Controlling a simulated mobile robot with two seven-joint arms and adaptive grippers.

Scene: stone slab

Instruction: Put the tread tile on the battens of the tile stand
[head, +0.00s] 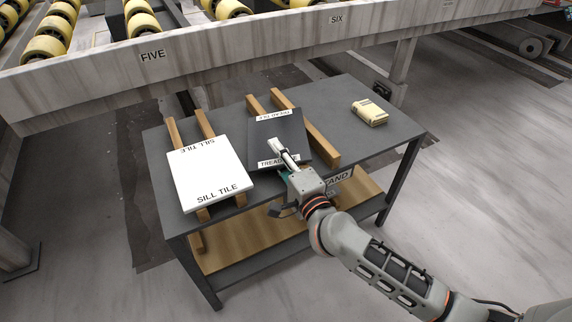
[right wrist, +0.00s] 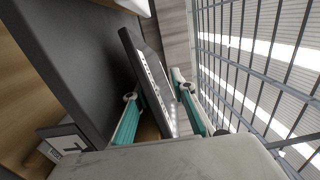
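The tread tile (head: 290,135) is a dark slab with white labels at its far and near ends. It is over the right-hand pair of wooden battens (head: 325,147) on the dark tile stand (head: 387,135), turned at an angle to them. My right gripper (head: 284,156) is at the tile's near edge, one finger above it. In the right wrist view the tile (right wrist: 144,62) passes between the two teal-padded fingers (right wrist: 158,100), which appear closed on it. I cannot tell whether the tile touches the battens. My left gripper is not in view.
A white sill tile (head: 208,172) lies on the left-hand battens (head: 174,131). A small beige box (head: 369,112) sits on the stand's back right. The stand has a wooden lower shelf (head: 232,245). A roller conveyor beam (head: 250,45) runs behind it.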

